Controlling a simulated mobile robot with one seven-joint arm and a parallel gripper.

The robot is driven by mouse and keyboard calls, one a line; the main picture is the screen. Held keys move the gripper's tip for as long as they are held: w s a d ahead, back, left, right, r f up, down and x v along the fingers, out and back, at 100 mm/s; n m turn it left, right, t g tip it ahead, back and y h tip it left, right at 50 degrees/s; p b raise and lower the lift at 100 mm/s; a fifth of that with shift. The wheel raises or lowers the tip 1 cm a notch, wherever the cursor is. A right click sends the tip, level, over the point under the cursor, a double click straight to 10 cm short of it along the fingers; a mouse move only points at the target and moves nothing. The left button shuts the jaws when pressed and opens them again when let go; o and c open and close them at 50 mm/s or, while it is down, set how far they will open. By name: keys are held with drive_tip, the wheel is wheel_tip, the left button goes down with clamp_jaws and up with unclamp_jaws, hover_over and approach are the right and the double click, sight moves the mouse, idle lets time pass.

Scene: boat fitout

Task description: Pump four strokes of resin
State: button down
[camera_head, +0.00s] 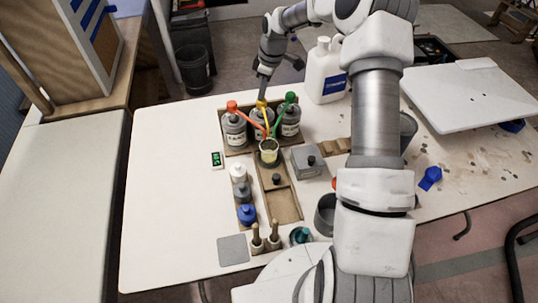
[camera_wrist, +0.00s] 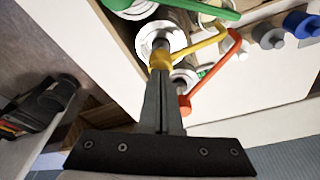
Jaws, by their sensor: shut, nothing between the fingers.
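Three grey cans with labels stand in a wooden tray at the back of the table. They carry an orange-red pump (camera_head: 232,106), a yellow pump (camera_head: 262,104) and a green pump (camera_head: 290,98). A small cup (camera_head: 269,151) with a yellowish band stands in front of them, near the spout ends. My gripper (camera_head: 262,95) is shut and empty, pointing down over the yellow pump. In the wrist view its fingertips (camera_wrist: 163,72) are at the yellow pump head (camera_wrist: 161,57); I cannot tell whether they touch. The middle can is partly hidden behind the spouts.
A white jug (camera_head: 325,72) stands behind the cans to the right. A grey box (camera_head: 307,161) sits right of the cup. Small bottles, including a blue one (camera_head: 246,214), line the left. A small display (camera_head: 217,160) lies left. The table's left side is clear.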

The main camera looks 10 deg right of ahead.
drive_tip(key=shift+b+x, duration=0.55)
drive_tip(key=shift+x, duration=0.55)
drive_tip(key=shift+s+d, duration=0.15)
drive_tip(key=shift+d, duration=0.05)
drive_tip(key=shift+r, duration=0.1)
drive_tip(key=shift+a+p+v, duration=0.15)
drive_tip(key=shift+p+v, duration=0.45)
drive_tip(key=shift+v, duration=0.35)
drive_tip(key=shift+a+p+v, duration=0.2)
drive_tip(key=shift+p+v, duration=0.4)
drive_tip(key=shift+v, duration=0.35)
drive_tip(key=shift+w+r, duration=0.1)
drive_tip(key=shift+w, duration=0.15)
drive_tip(key=shift+a+p+v, duration=0.1)
drive_tip(key=shift+p+v, duration=0.4)
drive_tip(key=shift+v, duration=0.2)
drive_tip(key=shift+a+p+v, duration=0.15)
drive_tip(key=shift+p+v, duration=0.3)
drive_tip(key=shift+v, duration=0.25)
drive_tip(key=shift+w+r, duration=0.15)
